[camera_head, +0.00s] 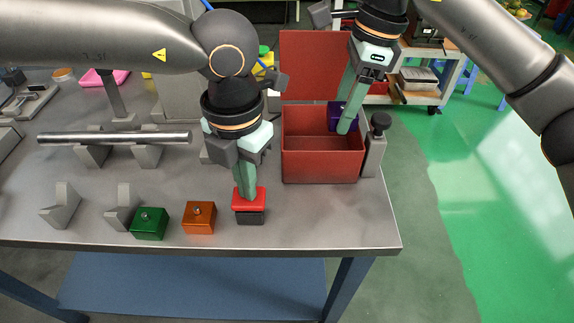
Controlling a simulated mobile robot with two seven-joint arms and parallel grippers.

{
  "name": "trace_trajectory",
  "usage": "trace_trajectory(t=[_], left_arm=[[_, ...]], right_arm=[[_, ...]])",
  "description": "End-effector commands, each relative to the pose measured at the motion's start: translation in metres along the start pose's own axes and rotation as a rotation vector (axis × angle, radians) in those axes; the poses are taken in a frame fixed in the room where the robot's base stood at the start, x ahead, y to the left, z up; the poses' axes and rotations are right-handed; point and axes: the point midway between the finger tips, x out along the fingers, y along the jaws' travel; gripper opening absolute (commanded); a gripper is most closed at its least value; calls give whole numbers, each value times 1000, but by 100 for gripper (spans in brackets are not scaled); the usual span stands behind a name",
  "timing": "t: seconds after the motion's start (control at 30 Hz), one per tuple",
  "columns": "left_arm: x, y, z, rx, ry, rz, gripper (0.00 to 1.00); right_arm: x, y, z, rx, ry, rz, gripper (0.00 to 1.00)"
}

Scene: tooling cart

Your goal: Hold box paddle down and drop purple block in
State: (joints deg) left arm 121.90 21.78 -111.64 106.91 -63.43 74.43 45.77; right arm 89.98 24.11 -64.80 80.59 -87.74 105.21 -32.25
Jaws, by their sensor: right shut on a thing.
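The red box (322,167) stands at the right end of the cart top with its red lid (305,62) raised at the back. The red paddle (249,206) sits on a dark base in front of the box, to its left. My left gripper (246,195) has its fingers together, pointing down, with the tips at the top of the paddle. My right gripper (345,126) is shut on the purple block (335,112) at the back right of the box opening. The fingers partly hide the block. I cannot tell whether it is below the rim.
A green block (149,224) and an orange block (199,218) sit left of the paddle. A metal rod (112,138) lies across grey supports further left. A grey post with a dark knob (379,125) stands right of the box, near the cart's edge.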

Motion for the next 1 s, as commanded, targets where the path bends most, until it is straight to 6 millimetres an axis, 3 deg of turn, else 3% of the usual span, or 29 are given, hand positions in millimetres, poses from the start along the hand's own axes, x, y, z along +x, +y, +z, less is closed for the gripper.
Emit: trace_trajectory(t=[0.43, 0.47, 0.77, 1.0], left_arm=[[3, -1, -2, 2, 9, -1, 0], [3, -1, -2, 2, 9, -1, 0], [3, -1, -2, 2, 9, -1, 0], [3, -1, -2, 2, 9, -1, 0]], right_arm=[[8, 0, -2, 1, -1, -1, 1], [8, 0, -2, 1, -1, -1, 58], [8, 0, -2, 1, -1, 0, 92], [9, 0, -2, 1, 0, 1, 92]])
